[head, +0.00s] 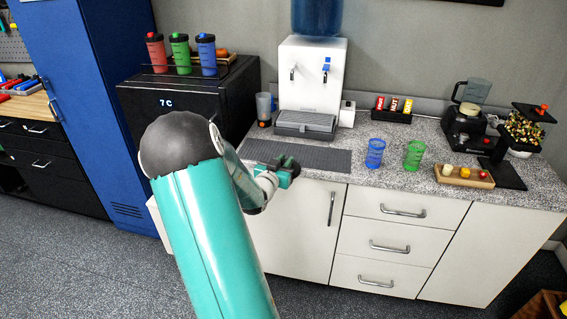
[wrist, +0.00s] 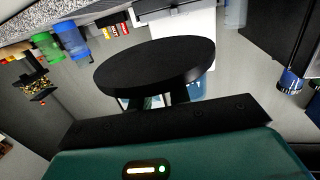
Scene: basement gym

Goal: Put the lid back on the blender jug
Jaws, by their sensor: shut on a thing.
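The blender (head: 465,126) stands on the counter at the right, and its tinted see-through jug (head: 477,93) rises upright from the dark base. No lid shows on the jug's top. My gripper (head: 288,171) is over the front edge of the counter, by the grey mat, well left of the blender. In the wrist view my gripper (wrist: 165,98) is shut on a round, flat black lid (wrist: 155,62), which sticks out in front of the fingers and hides part of them. In the head view the lid is hard to make out against the gripper.
A blue cup (head: 375,153) and a green cup (head: 413,155) stand between my gripper and the blender. A wooden tray (head: 464,177) with small round items lies before the blender. The water dispenser (head: 311,85) stands behind the bare grey mat (head: 320,158).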

